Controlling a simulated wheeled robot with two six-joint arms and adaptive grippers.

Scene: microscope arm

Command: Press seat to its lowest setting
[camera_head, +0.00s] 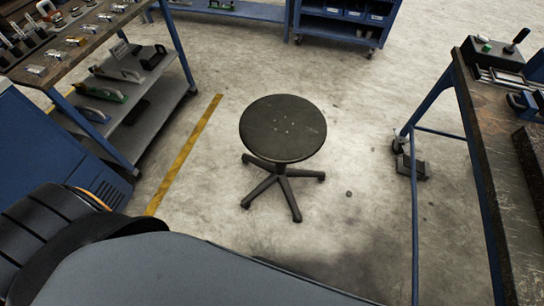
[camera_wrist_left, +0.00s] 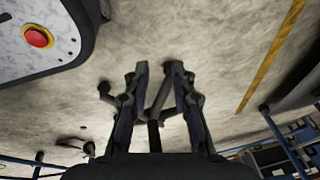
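The stool's round black seat (camera_head: 283,128) is level in the middle of the head view. It sits above a dark base with several legs (camera_head: 282,185) on the floor. How high the seat is set cannot be read, as the seat hides the column. My left gripper (camera_wrist_left: 158,72) shows only in the left wrist view, with its two fingers apart and nothing held between them. Dark legs of the stool base (camera_wrist_left: 154,132) show beyond and between the fingers. The seat cannot be made out there. My right gripper is in neither view.
A shelf unit with tools (camera_head: 150,120) stands at left, and a worn workbench (camera_head: 500,180) with blue legs stands at right. A blue cabinet (camera_head: 345,25) is at the back. Yellow floor tape (camera_head: 185,155) runs left of the stool. Floor around the stool is clear.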

